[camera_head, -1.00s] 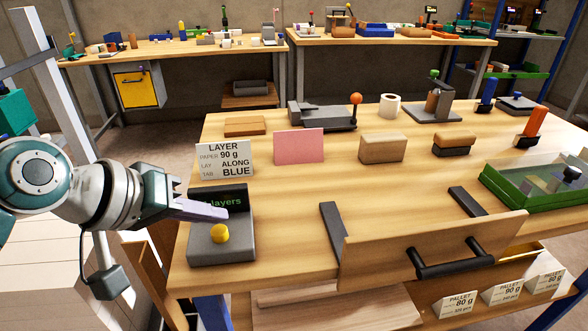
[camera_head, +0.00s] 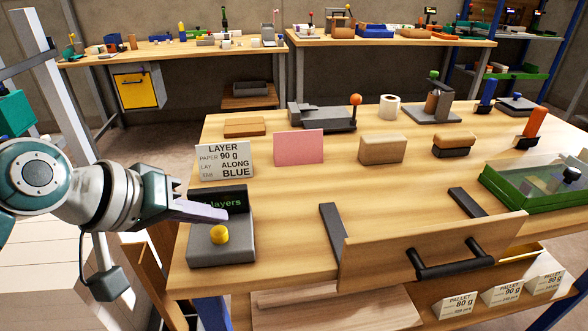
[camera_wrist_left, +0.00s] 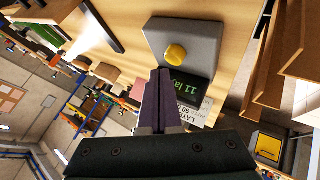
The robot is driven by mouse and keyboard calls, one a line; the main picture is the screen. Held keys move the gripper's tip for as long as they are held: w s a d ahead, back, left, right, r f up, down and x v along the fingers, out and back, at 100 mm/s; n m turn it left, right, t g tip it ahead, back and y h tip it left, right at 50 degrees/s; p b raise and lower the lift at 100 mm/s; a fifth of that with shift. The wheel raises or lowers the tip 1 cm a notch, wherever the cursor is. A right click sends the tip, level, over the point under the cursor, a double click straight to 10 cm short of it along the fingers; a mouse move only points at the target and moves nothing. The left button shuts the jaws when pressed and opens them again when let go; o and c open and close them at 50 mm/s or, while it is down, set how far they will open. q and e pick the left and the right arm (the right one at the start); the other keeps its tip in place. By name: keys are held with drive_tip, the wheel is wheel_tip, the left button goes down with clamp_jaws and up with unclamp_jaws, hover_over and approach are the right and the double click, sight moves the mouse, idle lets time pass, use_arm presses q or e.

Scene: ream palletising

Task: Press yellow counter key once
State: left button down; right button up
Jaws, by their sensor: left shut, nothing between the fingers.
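The yellow counter key (camera_head: 219,234) is a round button on top of a grey counter box (camera_head: 236,252) at the table's front left corner. The box's dark display shows green text ending in "layers", and in the left wrist view the display (camera_wrist_left: 181,88) is partly hidden. My left gripper (camera_head: 226,216) is shut and empty, its fingertips just above and behind the key, apart from it. In the left wrist view the shut fingers (camera_wrist_left: 160,72) point toward the box, and the yellow key (camera_wrist_left: 176,53) lies just beyond the tips. My right gripper is not in view.
A "LAYER" sign (camera_head: 223,162) stands right behind the counter box. A pink block (camera_head: 299,146), a punch with an orange knob (camera_head: 322,116) and a tan ream (camera_head: 382,149) stand further back. A wooden board with a black handle (camera_head: 432,253) is at the front edge.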

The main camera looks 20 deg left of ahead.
sight(213, 236)
use_arm(q)
drive_tip(key=shift+f, duration=0.1)
idle(0.7)
drive_tip(key=shift+f, duration=0.35)
drive_tip(key=shift+f+b, duration=0.35)
drive_tip(key=shift+f, duration=0.2)
idle(0.7)
drive_tip(key=shift+r, duration=0.1)
drive_tip(key=shift+r+p, duration=0.9)
drive_tip(key=shift+p, duration=0.3)
wheel_tip(213, 236, up, 5)
drive_tip(key=p, duration=0.5)
drive_tip(key=shift+p, duration=0.35)
